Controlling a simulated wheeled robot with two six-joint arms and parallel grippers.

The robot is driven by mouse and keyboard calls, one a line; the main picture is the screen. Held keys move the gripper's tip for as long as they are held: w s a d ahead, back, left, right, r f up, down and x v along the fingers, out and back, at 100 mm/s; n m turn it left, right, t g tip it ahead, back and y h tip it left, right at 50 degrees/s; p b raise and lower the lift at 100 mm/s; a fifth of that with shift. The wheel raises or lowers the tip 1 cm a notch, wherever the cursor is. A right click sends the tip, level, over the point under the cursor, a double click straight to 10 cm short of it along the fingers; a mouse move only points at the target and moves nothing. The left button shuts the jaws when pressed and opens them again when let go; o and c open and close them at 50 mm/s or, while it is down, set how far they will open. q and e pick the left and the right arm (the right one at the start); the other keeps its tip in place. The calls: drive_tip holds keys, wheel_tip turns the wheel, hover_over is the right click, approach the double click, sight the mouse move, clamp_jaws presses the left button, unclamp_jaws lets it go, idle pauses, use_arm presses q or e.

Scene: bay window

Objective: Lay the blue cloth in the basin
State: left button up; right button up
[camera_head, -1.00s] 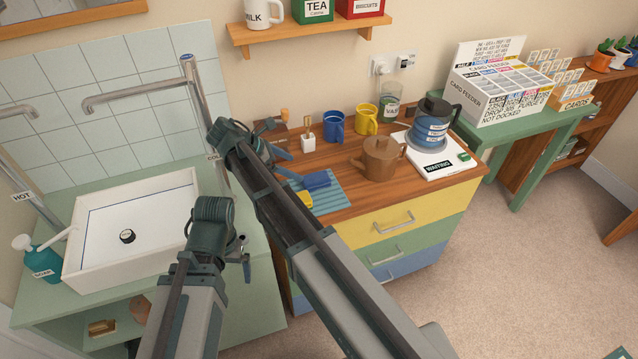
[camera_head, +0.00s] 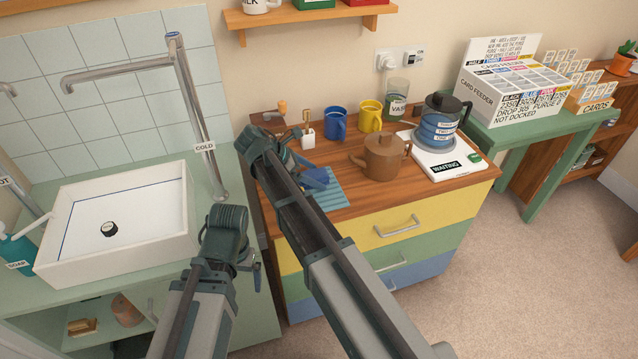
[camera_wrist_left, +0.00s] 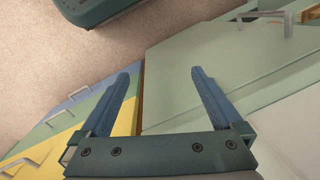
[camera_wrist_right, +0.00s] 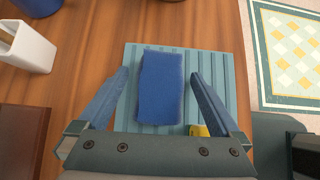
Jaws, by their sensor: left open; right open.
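The blue cloth (camera_wrist_right: 160,88) lies folded on a ribbed teal mat (camera_wrist_right: 225,65) on the wooden counter. In the head view the cloth (camera_head: 317,177) is partly hidden by my right gripper (camera_head: 303,170). In the right wrist view my right gripper (camera_wrist_right: 158,85) is open, with one finger on either side of the cloth and gaps between; I cannot tell its height above it. The white basin (camera_head: 183,234) stands on the green unit at left, with a dark round plug (camera_head: 109,229) inside. My left gripper (camera_head: 253,270) is open and empty in front of the green unit.
A yellow item (camera_wrist_right: 198,130) lies on the mat near the cloth. A brown teapot (camera_head: 382,158), blue mug (camera_head: 336,124), yellow mug (camera_head: 370,116) and white brush pot (camera_head: 307,138) stand nearby. The cold tap (camera_head: 190,110) rises between basin and counter. A soap bottle (camera_head: 18,252) is left of the basin.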

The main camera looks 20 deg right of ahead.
sight(313, 174)
drive_tip(key=shift+d+f, duration=0.15)
drive_tip(key=shift+f, duration=0.05)
drive_tip(key=shift+r, duration=0.1)
drive_tip(key=c, duration=1.3)
drive_tip(key=shift+r, duration=0.1)
wheel_tip(313, 174, up, 10)
drive_tip(key=p, duration=1)
